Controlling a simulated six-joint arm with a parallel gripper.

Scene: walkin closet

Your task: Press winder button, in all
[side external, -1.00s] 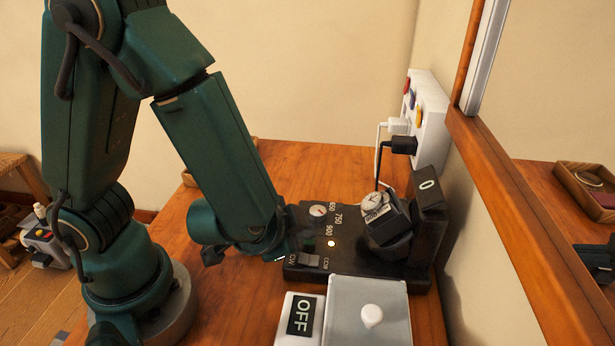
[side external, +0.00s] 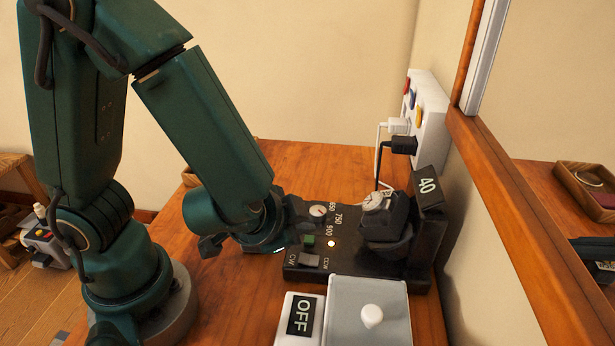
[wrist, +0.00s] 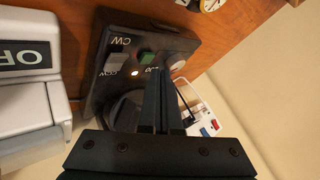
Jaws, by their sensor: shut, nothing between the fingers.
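The black watch winder (side external: 345,272) stands on the wooden top. Its green button (side external: 308,240) lies between the dial (side external: 318,211) and the grey CW/CCW switch (side external: 309,260). The small light (side external: 331,243) is lit. The counter (side external: 428,186) reads 40. The watch (side external: 376,203) sits on the winder's black holder. My gripper (wrist: 158,72) is shut and empty over the winder in the wrist view, its tips close to the green button (wrist: 147,57) and apart from it in the picture; height is unclear. In the side view my wrist largely hides the fingers.
A grey box with a white knob (side external: 372,316) and an OFF sign (side external: 303,315) stand at the near side. A white outlet panel (side external: 430,110) with plugs and cables is behind the winder. A mirror in a wooden frame (side external: 530,220) borders the right.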

